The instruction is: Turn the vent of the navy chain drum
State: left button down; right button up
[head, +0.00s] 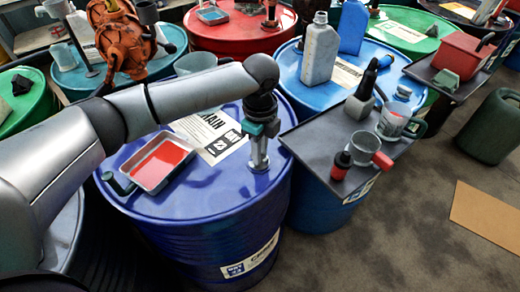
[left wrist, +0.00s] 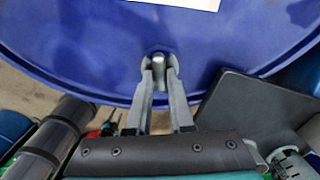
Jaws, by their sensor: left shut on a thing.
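My left gripper (head: 259,165) points straight down at the lid's right side. In the left wrist view its two fingers (left wrist: 158,72) are shut on the vent, one on each side. In the head view the fingers mostly hide the vent. My right gripper is in neither view.
A tray of red liquid (head: 157,162) and a dark green handle (head: 119,183) are on the drum's lid at left. Other drums crowd behind.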

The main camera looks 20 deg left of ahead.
pick_arm(q)
jog(key=shift+r+n+p, duration=0.2)
jog(key=shift+n+p, duration=0.1)
jog(key=shift+p, duration=0.4)
jog(key=n+p, duration=0.8)
jog(key=p, duration=0.3)
jog(key=shift+p, duration=0.3)
jog(key=n+p, duration=0.3)
jog(key=n, duration=0.1)
jog(key=shift+w+f+n+p, duration=0.15)
jog(key=shift+n+p, duration=1.3)
jog(key=shift+n, duration=1.05)
jog(key=c, duration=0.8)
grip_release()
jog(key=shift+a, duration=0.1)
